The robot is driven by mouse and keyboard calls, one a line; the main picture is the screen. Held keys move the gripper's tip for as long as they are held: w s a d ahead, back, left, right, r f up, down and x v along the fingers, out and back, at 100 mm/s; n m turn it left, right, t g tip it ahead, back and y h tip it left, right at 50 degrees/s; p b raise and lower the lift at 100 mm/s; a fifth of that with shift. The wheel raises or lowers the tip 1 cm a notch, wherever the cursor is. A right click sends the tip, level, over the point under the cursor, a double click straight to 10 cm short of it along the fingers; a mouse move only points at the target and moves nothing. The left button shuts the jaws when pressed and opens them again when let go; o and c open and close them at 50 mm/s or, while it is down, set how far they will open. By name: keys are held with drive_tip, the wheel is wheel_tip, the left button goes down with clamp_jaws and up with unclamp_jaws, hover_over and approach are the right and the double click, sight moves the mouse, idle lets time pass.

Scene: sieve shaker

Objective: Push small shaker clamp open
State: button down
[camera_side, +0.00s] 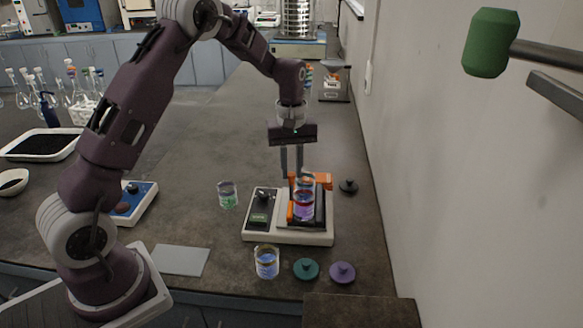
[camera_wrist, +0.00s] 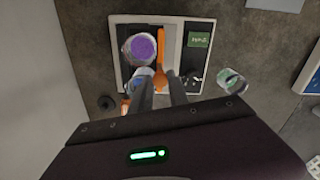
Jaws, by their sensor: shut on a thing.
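The small shaker (camera_side: 290,236) is a white-edged box with a dark control panel and a dark platform. Its clamp is orange, with one part (camera_side: 322,181) behind the jar and an orange bar (camera_wrist: 161,46) beside the jar in the wrist view. A jar with purple contents (camera_side: 303,205) stands on the platform; it also shows in the wrist view (camera_wrist: 142,46). My gripper (camera_side: 291,176) points down at the far side of the platform. In the wrist view its fingers (camera_wrist: 162,80) stand either side of the orange bar's end, shut on it. The fingertips' contact is partly hidden.
A green-content beaker (camera_side: 228,196) stands left of the shaker and a blue-content beaker (camera_side: 267,263) in front. Green (camera_side: 306,269), purple (camera_side: 342,272) and black (camera_side: 348,186) lids lie nearby. The wall (camera_side: 440,200) is close on the right. The bench behind is largely clear.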

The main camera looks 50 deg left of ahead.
idle(0.4)
drive_tip(key=shift+s+a, duration=0.95)
drive_tip(key=shift+a, duration=0.05)
drive_tip(key=c, duration=1.3)
unclamp_jaws()
drive_tip(key=shift+o, duration=0.2)
wheel_tip(320, 180, up, 7)
drive_tip(key=shift+r, duration=0.1)
